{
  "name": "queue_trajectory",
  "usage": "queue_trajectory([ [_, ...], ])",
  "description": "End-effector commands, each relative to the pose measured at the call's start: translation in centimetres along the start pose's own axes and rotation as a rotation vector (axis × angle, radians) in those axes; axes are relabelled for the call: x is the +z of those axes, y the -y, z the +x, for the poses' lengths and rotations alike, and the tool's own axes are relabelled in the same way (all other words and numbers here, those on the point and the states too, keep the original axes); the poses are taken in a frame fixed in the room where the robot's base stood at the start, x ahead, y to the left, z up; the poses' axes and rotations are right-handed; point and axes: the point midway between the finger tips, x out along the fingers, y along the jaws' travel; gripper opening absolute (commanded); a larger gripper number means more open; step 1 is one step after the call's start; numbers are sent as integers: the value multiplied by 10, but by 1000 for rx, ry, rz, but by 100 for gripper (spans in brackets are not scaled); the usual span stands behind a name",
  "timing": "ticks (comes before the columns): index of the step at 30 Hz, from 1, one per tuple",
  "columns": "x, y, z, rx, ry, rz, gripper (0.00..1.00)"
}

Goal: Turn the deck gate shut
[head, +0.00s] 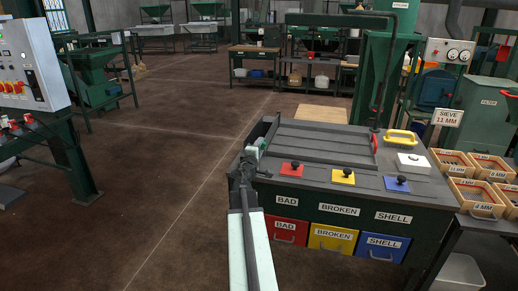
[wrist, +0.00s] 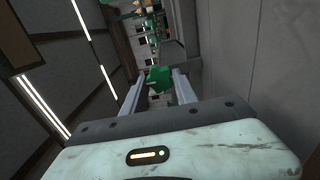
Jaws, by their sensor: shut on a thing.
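The dark sorting deck (head: 335,135) is in the middle of the head view. The deck gate (head: 315,158) looks like a thin dark bar lying across it, from the deck's left edge toward the red piece at right. My gripper (head: 257,148) is at the deck's left edge, at the bar's left end. In the wrist view my gripper (wrist: 160,80) is shut on a small green grip (wrist: 158,77) between its two fingers. The grip seems to belong to the gate, but the join is hidden. The gate's exact angle is hard to tell.
A tall bent dark pipe (head: 384,65) rises behind the deck. Wooden trays (head: 452,162) stand at right. The floor left of the deck is clear.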

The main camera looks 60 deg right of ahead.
Motion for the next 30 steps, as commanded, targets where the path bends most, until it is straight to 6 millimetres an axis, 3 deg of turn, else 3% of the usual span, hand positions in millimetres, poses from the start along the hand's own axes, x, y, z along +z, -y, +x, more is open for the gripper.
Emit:
queue_trajectory([
  [13, 3, 0, 1, 1, 7, -13, 0],
  [14, 3, 0, 1, 1, 7, -13, 40],
  [16, 3, 0, 1, 1, 6, -12, 56],
  [26, 1, 0, -1, 0, 2, -10, 56],
  [30, -2, 0, -14, 0, -1, -10, 56],
])
